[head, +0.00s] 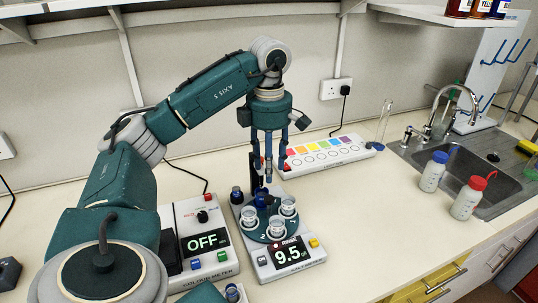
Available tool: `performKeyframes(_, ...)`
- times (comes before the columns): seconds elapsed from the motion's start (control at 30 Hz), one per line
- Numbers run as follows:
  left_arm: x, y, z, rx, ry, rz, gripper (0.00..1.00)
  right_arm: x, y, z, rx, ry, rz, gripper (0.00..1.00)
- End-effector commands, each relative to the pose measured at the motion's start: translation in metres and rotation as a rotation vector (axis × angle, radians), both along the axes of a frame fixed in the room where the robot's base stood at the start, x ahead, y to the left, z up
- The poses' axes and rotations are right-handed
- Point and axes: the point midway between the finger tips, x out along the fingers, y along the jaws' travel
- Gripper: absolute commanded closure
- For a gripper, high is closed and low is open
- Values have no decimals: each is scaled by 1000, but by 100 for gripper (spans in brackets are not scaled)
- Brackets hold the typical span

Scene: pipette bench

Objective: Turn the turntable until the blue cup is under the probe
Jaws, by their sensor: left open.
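The dark teal turntable (263,234) sits on a white meter (291,270) whose display reads 9.5. Three pale-rimmed cups, at the left (249,216), right (288,206) and front (276,228), stand on it. A dark blue item (262,198), perhaps the blue cup, shows at its back; I cannot tell its exact place. My left gripper (270,170) is open, pointing down above the back of the turntable, apart from the cups. A dark upright post (255,172) stands behind it. The probe is hard to tell from the gripper fingers. My right gripper is not in view.
A colour meter (205,240) reading OFF stands close to the left. A strip with coloured squares (325,154) lies behind to the right. Blue-capped (433,172) and red-capped (470,197) bottles stand by the sink (485,180). The counter right of the turntable is clear.

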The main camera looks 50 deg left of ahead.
Motion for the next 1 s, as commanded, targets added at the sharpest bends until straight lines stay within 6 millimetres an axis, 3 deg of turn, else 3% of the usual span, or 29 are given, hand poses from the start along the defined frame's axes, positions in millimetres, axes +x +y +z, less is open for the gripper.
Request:
performKeyframes(0.2,0,1,15,1,-1,1,59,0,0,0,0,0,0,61)
performKeyframes(0.87,0,1,17,1,2,1,59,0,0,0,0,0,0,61)
performKeyframes(1.0,0,0,31,0,1,1,59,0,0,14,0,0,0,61)
